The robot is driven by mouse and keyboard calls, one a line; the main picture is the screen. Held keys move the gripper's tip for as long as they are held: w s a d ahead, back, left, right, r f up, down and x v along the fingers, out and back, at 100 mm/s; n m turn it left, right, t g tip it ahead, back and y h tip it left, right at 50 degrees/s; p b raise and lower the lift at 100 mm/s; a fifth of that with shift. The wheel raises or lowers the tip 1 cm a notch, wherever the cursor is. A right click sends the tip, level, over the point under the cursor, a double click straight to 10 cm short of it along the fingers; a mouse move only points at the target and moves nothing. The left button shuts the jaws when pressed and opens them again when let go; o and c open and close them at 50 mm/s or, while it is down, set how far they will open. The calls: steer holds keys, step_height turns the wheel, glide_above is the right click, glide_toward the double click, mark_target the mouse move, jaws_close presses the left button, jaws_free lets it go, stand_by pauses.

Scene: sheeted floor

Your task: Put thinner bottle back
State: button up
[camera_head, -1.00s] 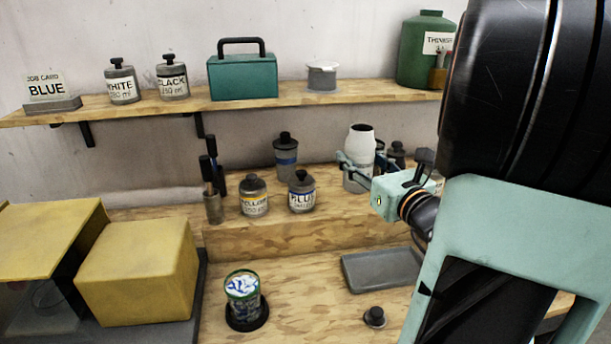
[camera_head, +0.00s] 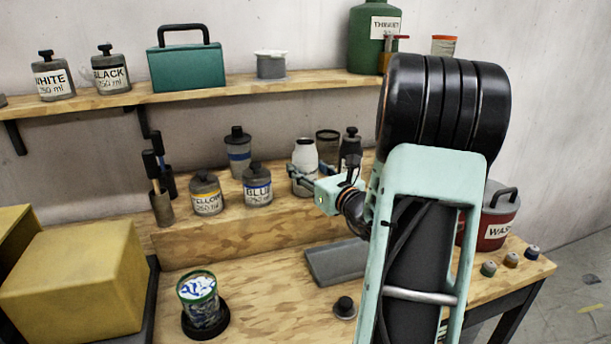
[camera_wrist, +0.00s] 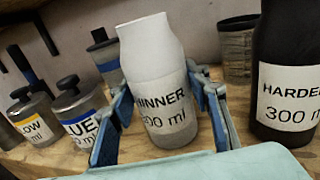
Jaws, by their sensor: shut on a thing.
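The thinner bottle (camera_wrist: 160,82) has a white top, a grey lower part and a label reading "THINNER 300 ml" whose first letter is partly hidden. My gripper (camera_wrist: 165,110) is shut on it, one finger on each side. In the head view the bottle (camera_head: 304,160) is at the raised wooden step, with my gripper (camera_head: 306,178) reaching in from the right. It looks slightly tilted in the wrist view. I cannot tell whether its base touches the step.
The black hardener bottle (camera_wrist: 290,70) stands close on the right, with a dark cup (camera_wrist: 237,50) behind. The blue bottle (camera_head: 257,185) and yellow bottle (camera_head: 206,195) stand to the left. A grey tray (camera_head: 335,262) and an open paint can (camera_head: 199,295) are on the lower bench.

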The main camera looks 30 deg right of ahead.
steer(key=shift+f, duration=0.15)
steer(key=shift+f, duration=0.15)
steer(key=o, duration=1.6)
steer(key=shift+c, duration=0.2)
steer(key=shift+r, duration=0.2)
steer(key=shift+s, duration=0.35)
steer(key=s, duration=1.1)
steer(key=shift+s+a, duration=0.2)
steer(key=shift+s, duration=0.05)
